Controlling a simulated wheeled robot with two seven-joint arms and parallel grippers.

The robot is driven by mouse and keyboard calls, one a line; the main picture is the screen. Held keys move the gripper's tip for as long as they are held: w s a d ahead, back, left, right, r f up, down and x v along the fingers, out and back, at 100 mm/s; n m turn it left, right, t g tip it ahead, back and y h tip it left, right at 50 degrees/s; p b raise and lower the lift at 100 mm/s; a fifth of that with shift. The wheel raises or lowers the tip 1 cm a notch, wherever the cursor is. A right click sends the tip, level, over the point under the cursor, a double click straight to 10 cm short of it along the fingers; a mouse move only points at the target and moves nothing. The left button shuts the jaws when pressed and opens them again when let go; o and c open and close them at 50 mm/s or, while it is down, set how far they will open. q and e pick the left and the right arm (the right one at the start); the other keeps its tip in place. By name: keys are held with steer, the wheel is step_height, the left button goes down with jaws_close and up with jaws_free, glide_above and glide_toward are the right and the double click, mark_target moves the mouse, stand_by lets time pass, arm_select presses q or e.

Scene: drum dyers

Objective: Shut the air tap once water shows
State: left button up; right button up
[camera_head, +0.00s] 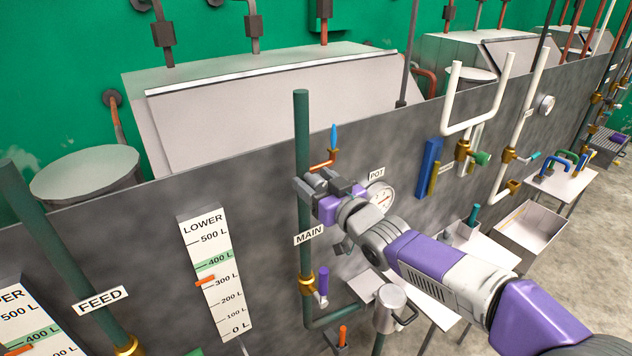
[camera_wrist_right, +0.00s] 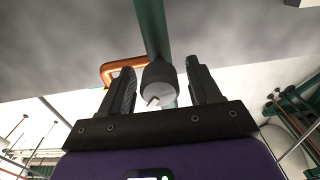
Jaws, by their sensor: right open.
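The green MAIN pipe (camera_head: 302,125) stands upright against the dark panel. A copper branch (camera_head: 321,164) leaves it and ends in a brass fitting (camera_head: 333,155) with a pointed blue shape (camera_head: 334,136) above; I cannot tell whether this is water or a part. My right gripper (camera_head: 312,184) is at the pipe just below the branch. In the right wrist view its open fingers (camera_wrist_right: 160,88) stand on either side of a dark round knob (camera_wrist_right: 158,78) with a pale end, apart from it. An orange loop (camera_wrist_right: 108,70) shows behind. My left gripper is out of view.
A POT gauge (camera_head: 381,198) sits close right of my gripper. A purple-handled valve (camera_head: 323,285) is lower on the MAIN line. A metal jug (camera_head: 390,310) stands below my right arm.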

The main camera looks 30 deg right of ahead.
steer(key=c, duration=1)
steer(key=shift+c, duration=0.2)
steer(key=n+b, duration=0.3)
steer(key=shift+n+b, duration=0.3)
steer(key=shift+b, duration=0.05)
steer(key=n+b, duration=0.1)
steer(key=n, duration=0.1)
steer(key=shift+a+n, duration=0.1)
steer(key=shift+n, duration=0.2)
steer(key=shift+n+b, duration=0.7)
steer(key=shift+n, duration=0.7)
steer(key=shift+r, duration=0.1)
steer(key=o, duration=1)
